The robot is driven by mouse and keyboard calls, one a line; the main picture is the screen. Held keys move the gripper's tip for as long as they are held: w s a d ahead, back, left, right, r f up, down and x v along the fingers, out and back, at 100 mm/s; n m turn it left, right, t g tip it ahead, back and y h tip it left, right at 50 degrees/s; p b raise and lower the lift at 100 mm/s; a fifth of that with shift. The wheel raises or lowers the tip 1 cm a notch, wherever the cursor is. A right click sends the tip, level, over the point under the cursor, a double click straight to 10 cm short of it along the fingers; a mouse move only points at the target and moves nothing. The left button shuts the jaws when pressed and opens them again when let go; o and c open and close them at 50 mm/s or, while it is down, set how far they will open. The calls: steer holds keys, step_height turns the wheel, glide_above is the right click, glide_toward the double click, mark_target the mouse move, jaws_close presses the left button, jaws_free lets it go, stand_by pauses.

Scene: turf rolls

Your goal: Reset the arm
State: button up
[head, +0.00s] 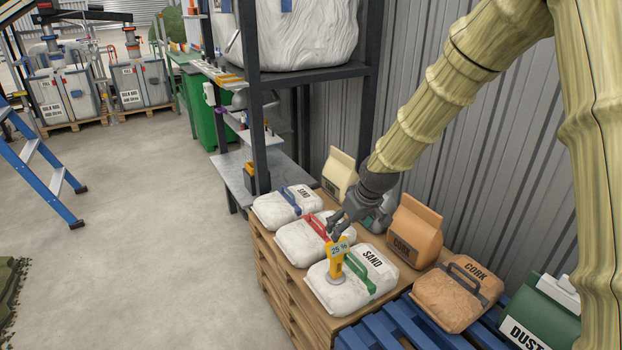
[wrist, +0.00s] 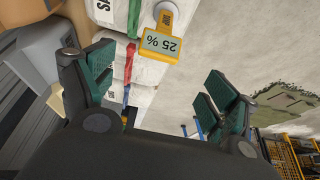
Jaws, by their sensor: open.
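My gripper (head: 340,218) is open and empty above the sand bags in the head view. Its two green-padded fingers stand apart in the wrist view (wrist: 165,95). Just by the fingertips is a yellow moisture meter (head: 336,262) reading 25 %, standing on the front sand bag (head: 375,262) with the green handle. The meter also shows beyond the fingers in the wrist view (wrist: 162,42). My gripper hides part of the sand bag with the red handle (head: 300,240).
A sand bag with a blue handle (head: 285,205) lies farther back. A dark shelf post (head: 252,110) rises behind the bags. The concrete floor (head: 170,240) on the left is mostly clear.

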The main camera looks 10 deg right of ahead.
steer(key=s+a+f+m+g+p, duration=0.2)
steer(key=s+f+p, duration=0.1)
steer(key=s+f, duration=1.6)
steer(key=s+f+m+g+p, duration=0.1)
steer(key=s+f, duration=0.4)
steer(key=s, duration=0.7)
steer(key=s+f+m+g+h+p, duration=0.1)
steer(key=s+f, duration=0.4)
steer(key=s, duration=0.8)
steer(key=shift+d+f+h, duration=0.2)
steer(key=shift+f+h, duration=0.05)
steer(key=shift+h, duration=0.05)
